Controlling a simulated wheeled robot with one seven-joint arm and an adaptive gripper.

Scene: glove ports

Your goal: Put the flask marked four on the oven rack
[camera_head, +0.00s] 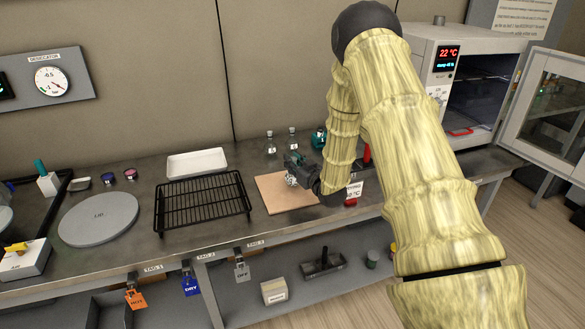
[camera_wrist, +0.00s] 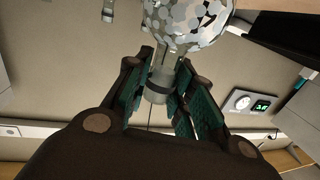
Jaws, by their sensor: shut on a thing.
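My gripper (camera_head: 296,170) is low over the tan board on the bench, left of the arm. In the wrist view the fingers (camera_wrist: 168,95) are shut on the neck of a round-bodied flask (camera_wrist: 188,22) with a mottled grey and white surface. A small part of this flask (camera_head: 291,180) shows at the gripper in the head view. I cannot read any mark on it. The oven (camera_head: 470,75) at the back right stands with its door open, and a wire shelf (camera_head: 482,77) shows inside. A black wire rack (camera_head: 203,202) also lies on the bench.
The tan board (camera_head: 275,188) lies beneath the gripper. Two small glass flasks (camera_head: 270,143) (camera_head: 293,141) stand behind it. A white tray (camera_head: 197,163) and a round grey lid (camera_head: 98,219) lie further left. The open oven door (camera_head: 548,110) extends right. My arm hides part of the bench.

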